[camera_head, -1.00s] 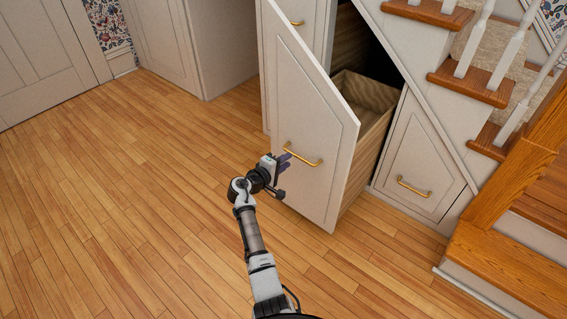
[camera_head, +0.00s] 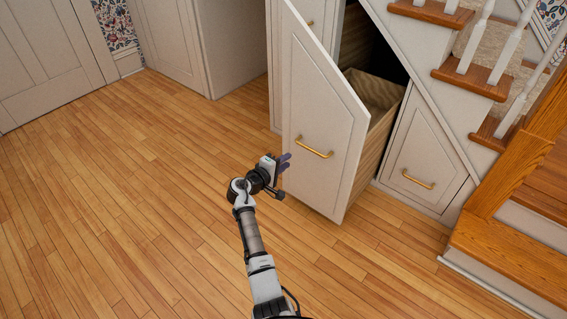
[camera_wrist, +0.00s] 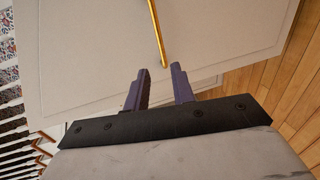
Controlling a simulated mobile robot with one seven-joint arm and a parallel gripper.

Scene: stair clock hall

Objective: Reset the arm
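My gripper (camera_head: 284,162) is at the end of my arm, just left of the pulled-out under-stair drawer (camera_head: 324,115). In the wrist view my gripper (camera_wrist: 162,86) shows two purple-grey fingers set apart with nothing between them. The drawer's white slanted front also fills much of the wrist view (camera_wrist: 95,55). Its brass handle (camera_head: 315,147) lies beyond my fingertips, to their right in the head view. The handle also shows in the wrist view (camera_wrist: 157,32), ahead of the fingers and apart from them.
A closed lower drawer (camera_head: 426,160) with a brass handle sits right of the open one. Wooden stairs (camera_head: 510,255) rise at the right. A white cabinet (camera_head: 175,45) stands at the back left. The wooden floor (camera_head: 110,200) on the left is clear.

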